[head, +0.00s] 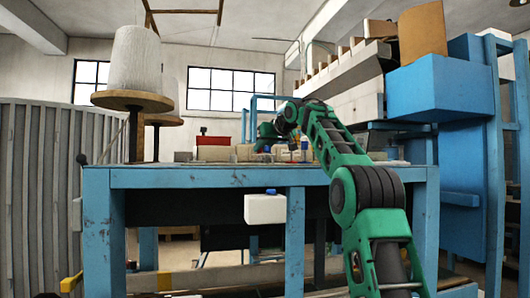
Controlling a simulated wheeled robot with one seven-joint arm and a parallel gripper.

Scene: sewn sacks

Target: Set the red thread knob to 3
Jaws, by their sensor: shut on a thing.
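My green and black arm reaches from the lower right over the blue worktable (220,182). My gripper (263,147) is small and far off, pointing down at low things at the back of the tabletop. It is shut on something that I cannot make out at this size. I cannot pick out the red thread knob or any scale with a 3. A red box-like thing (214,141) stands behind the table's left part, apart from my gripper; I cannot tell what it is.
A large white thread cone (134,60) stands on a round wooden disc at the left. A white container (265,209) shows at the table's front. A small bottle (304,143) stands right of my gripper. Blue machinery (435,88) rises at the right. The table's left front is clear.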

